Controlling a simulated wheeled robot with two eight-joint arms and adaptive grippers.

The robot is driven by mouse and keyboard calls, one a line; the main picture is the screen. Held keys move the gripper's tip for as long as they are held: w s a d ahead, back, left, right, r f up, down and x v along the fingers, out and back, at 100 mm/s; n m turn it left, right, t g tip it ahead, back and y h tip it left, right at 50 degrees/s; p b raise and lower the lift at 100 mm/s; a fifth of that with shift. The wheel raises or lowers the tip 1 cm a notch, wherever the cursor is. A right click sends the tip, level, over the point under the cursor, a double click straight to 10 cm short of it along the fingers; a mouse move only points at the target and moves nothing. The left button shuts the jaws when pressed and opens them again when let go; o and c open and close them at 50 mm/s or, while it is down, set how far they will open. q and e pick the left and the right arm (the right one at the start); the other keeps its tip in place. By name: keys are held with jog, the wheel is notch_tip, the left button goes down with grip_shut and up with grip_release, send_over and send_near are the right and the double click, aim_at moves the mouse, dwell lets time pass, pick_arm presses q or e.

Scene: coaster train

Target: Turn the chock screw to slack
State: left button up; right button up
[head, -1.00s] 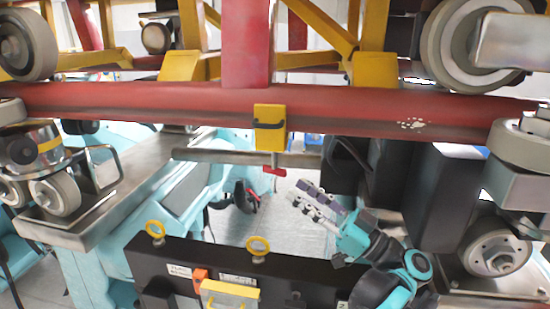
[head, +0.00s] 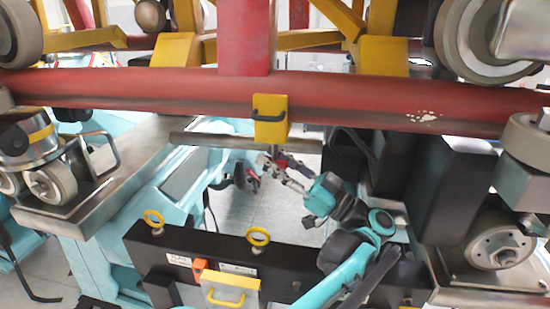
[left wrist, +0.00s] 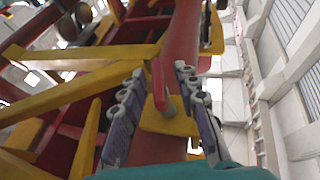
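The chock is a yellow block (head: 270,118) on the red cross tube, with a dark loop on its front. The chock screw (head: 273,153) hangs below it, its red T-handle partly hidden by my left gripper (head: 280,166), which has come up to it from the lower right. In the left wrist view, the left gripper's two ribbed fingers (left wrist: 160,100) are apart. The red screw handle (left wrist: 160,85) shows between them, with the yellow chock (left wrist: 165,122) behind. I see space beside the handle and cannot make out contact. My right gripper is not seen.
The red tube (head: 380,105) spans the view above the gripper. A grey bar (head: 205,140) runs just under it. A black beam with yellow rings (head: 200,250) lies below. Wheels (head: 495,245) and rails stand at both sides.

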pick_arm(q)
jog(key=shift+s, duration=0.1)
jog(key=shift+c, duration=0.4)
grip_shut()
